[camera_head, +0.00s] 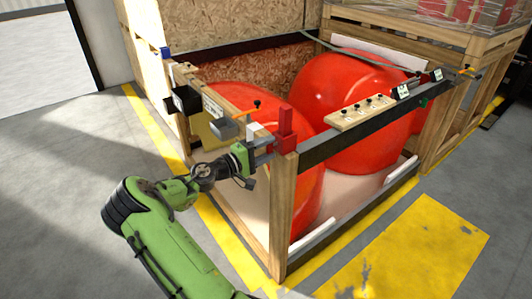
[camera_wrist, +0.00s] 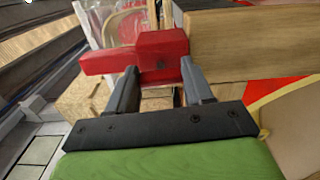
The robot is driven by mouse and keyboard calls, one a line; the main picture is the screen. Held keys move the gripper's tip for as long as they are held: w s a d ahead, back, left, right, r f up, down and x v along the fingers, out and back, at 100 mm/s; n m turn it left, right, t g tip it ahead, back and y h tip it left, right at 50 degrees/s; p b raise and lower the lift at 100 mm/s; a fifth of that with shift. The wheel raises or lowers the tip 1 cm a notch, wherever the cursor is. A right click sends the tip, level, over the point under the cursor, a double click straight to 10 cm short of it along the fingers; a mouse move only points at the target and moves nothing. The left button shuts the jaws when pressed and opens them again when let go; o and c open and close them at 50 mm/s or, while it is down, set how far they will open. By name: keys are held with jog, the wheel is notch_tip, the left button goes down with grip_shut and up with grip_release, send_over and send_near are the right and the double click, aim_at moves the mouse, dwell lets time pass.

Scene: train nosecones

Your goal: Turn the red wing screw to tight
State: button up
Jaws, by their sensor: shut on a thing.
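The red wing screw (camera_head: 286,120) is at the top of the crate's near corner post in the head view. In the wrist view the red wing screw (camera_wrist: 162,52) shows as a blocky hub with a bar reaching left. My gripper (camera_head: 266,147) comes at it from the left. In the wrist view my gripper (camera_wrist: 158,72) has one finger on each side of the hub's lower part, shut on it. The part between the fingers is partly hidden, and I cannot tell how tight the screw is.
The wooden crate (camera_head: 284,215) holds two large red nosecones (camera_head: 352,105). A dark rail (camera_head: 345,138) runs right from the corner, with a wooden block of several black knobs (camera_head: 361,112) on it. A board with tools (camera_head: 210,100) lies along the left side. The floor at left is clear.

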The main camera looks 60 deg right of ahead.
jog(key=shift+f+m, duration=0.1)
jog(key=shift+m, duration=0.4)
jog(key=o, duration=1)
jog(key=shift+o, duration=0.2)
jog(key=p+v, duration=0.2)
jog(key=v, duration=1.3)
jog(key=shift+w+a+p, duration=0.2)
jog(key=shift+a+p, duration=0.1)
jog(key=shift+a, duration=0.1)
